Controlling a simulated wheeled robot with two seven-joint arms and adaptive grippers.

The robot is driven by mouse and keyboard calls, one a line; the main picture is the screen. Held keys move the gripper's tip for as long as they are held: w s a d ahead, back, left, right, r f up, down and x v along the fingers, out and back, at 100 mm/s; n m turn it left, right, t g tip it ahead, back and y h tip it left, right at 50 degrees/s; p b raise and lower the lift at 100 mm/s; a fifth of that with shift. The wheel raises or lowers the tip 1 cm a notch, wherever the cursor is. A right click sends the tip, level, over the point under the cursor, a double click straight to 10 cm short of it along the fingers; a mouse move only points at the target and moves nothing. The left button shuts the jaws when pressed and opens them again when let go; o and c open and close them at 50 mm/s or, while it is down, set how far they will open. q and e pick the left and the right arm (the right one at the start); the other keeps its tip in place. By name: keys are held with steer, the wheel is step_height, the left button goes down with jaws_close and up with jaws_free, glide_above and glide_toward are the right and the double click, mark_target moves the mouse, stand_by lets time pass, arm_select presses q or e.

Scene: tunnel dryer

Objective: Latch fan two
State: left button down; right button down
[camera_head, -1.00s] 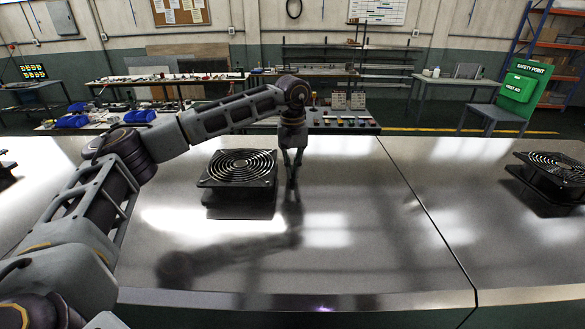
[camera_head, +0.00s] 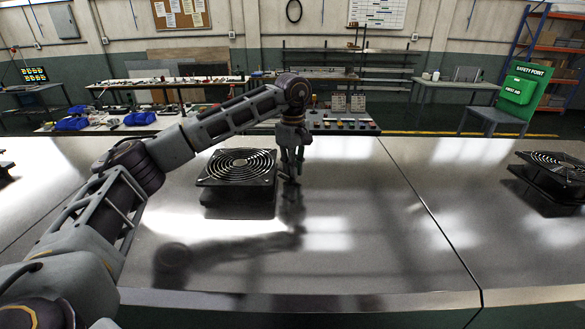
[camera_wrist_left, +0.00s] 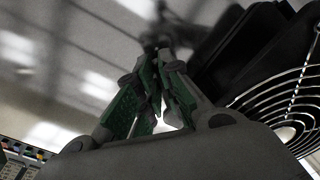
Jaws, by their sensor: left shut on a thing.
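The middle fan (camera_head: 238,168), a square black unit with a round ring grille, sits on the metal top. Its grille and dark side also show at the right of the left wrist view (camera_wrist_left: 283,92). My left gripper (camera_head: 291,174) points down just right of the fan, close to its right edge. In the left wrist view its green-padded fingers (camera_wrist_left: 160,78) come together near the fan's side. It is shut on a small part there, taken as the fan's latch, which the fingers mostly hide. My right gripper is out of view.
Another black fan (camera_head: 556,172) stands at the right, past a seam in the metal top (camera_head: 350,235). Part of a dark thing shows at the left edge. The top right of my gripper is clear. Benches and a green safety box (camera_head: 522,88) stand behind.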

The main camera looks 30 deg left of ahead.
arm_select(q)
steer(key=n, duration=0.4)
steer(key=shift+r+n, duration=0.1)
steer(key=shift+n, duration=2.1)
steer(key=c, duration=1.6)
jaws_free()
step_height(320, 180, up, 12)
